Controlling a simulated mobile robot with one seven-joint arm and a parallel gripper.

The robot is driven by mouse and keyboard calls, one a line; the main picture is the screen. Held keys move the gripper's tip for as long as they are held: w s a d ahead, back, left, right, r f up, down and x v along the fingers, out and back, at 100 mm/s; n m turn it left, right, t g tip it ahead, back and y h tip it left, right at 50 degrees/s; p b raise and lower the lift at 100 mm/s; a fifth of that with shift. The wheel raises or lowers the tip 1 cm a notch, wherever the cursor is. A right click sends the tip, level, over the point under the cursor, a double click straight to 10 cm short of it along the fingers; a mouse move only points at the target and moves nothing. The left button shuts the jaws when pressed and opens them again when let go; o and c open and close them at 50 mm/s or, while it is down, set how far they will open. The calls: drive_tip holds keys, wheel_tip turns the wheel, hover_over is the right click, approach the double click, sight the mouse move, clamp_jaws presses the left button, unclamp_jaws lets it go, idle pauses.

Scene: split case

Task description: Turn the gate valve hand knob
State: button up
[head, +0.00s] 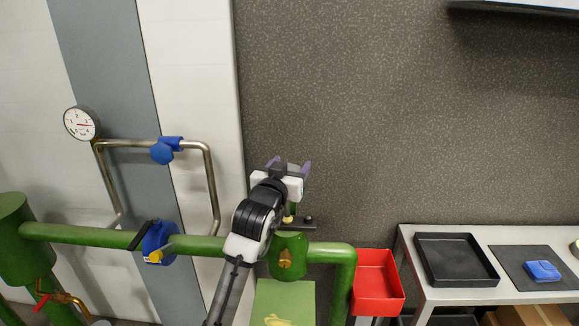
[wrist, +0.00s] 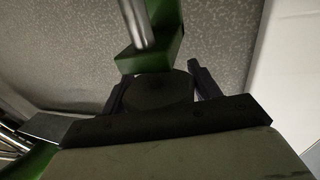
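My gripper (head: 288,168) is above the green valve body (head: 289,256) on the green pipe, with its fingers pointing up and away. In the wrist view, my gripper (wrist: 158,82) has its two dark fingers wide apart. A dark round piece, seemingly the hand knob (wrist: 160,92), sits between them. Whether either finger touches it is unclear. A grey stem (wrist: 137,25) and a green part (wrist: 165,45) show beyond it. In the head view my arm hides most of the valve top and the knob cannot be made out.
A blue valve (head: 158,243) with a black lever is left on the green pipe (head: 85,236). A bent steel pipe (head: 212,190) with a gauge (head: 81,123) is above. A red bin (head: 378,285) and a table with a black tray (head: 455,259) stand right.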

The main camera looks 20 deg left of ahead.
drive_tip(key=c, duration=0.5)
drive_tip(key=shift+c, duration=0.2)
